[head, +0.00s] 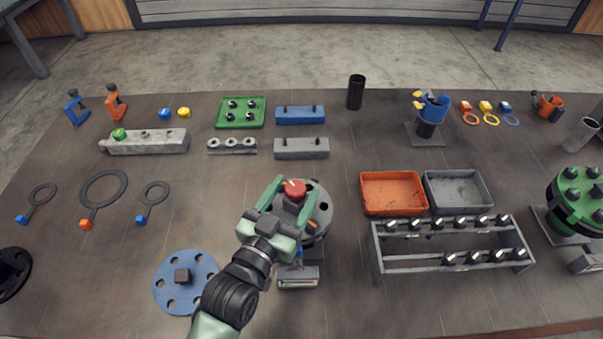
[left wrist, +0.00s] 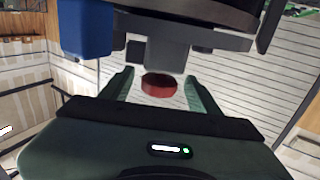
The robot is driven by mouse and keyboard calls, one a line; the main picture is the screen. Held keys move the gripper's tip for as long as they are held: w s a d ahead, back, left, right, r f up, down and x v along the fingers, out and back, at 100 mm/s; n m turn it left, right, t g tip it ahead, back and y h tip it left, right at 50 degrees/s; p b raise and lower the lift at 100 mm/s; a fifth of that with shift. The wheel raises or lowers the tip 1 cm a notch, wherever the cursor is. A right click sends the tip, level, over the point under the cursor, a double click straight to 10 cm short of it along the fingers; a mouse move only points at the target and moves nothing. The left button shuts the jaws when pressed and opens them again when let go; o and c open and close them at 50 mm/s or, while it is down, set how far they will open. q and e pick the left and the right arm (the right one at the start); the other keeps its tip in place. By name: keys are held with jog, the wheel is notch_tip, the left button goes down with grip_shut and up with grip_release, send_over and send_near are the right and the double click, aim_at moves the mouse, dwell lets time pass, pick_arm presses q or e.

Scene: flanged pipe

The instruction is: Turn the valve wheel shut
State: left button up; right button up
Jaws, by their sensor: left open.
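The valve wheel seems to be the small round red piece (head: 295,187) at the front of a grey flanged pipe body (head: 322,208), near the middle of the table in the head view. The red piece also shows in the left wrist view (left wrist: 159,85), below dark and grey parts of the fitting. My left gripper (head: 292,192) is open, its green fingers on either side of the red piece. The fingers also show in the left wrist view (left wrist: 160,93), with gaps beside the red piece. My gripper and arm hide part of the pipe body. My right gripper is not in view.
A blue flange disc (head: 174,284) lies left of my arm. An orange tray (head: 366,207), a grey tray (head: 484,207) and a rack (head: 455,230) of bolts stand to the right. A green flange (head: 569,211) stands far right. Open table lies left of the pipe.

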aim_at(302, 183)
pick_arm(q)
jog(key=x, duration=0.3)
jog(key=shift+w+d+p, duration=0.2)
jog(key=shift+p, duration=0.1)
jog(key=shift+w, duration=0.2)
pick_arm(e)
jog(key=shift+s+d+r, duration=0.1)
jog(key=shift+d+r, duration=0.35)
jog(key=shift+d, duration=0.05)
pick_arm(q)
grip_shut()
jog(key=shift+d+r+m+g+h, duration=0.15)
jog(key=shift+m+g+h, duration=0.15)
jog(key=shift+m+h, duration=0.25)
jog(key=shift+m+g+h, duration=0.25)
jog(key=shift+g+h, duration=0.05)
jog(key=shift+h, duration=0.25)
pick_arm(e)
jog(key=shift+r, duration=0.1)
pick_arm(q)
jog(key=shift+s+d, duration=0.1)
